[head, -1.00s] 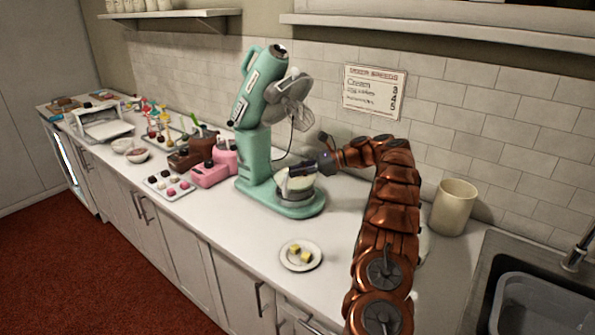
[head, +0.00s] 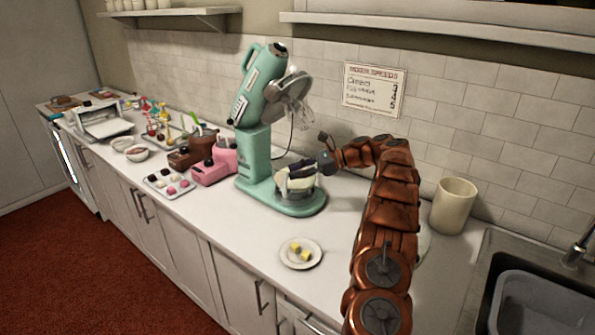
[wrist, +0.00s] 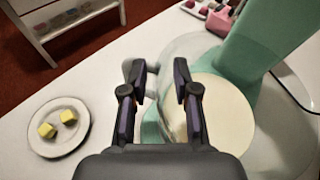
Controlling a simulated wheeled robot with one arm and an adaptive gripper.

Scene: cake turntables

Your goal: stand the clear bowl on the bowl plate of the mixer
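The clear bowl (head: 302,189), with pale contents, is upright at the foot of the mint-green mixer (head: 256,150), over its base (head: 304,208) and below the whisk. It appears to rest there; the bowl plate under it is hidden. In the wrist view the bowl (wrist: 205,48) is at the right, its pale contents filling the round. My gripper (head: 298,170) is at the bowl's rim. In the wrist view the fingers of my gripper (wrist: 155,82) are apart with a gap between them; the right finger overlaps the bowl's near side and the left one is outside it.
A small plate (head: 290,263) with yellow cubes is in front of the mixer. A cream canister (head: 454,206) stands right of my arm, by the sink (head: 535,300). Pink and brown machines and a tray of sweets (head: 170,184) are to the left.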

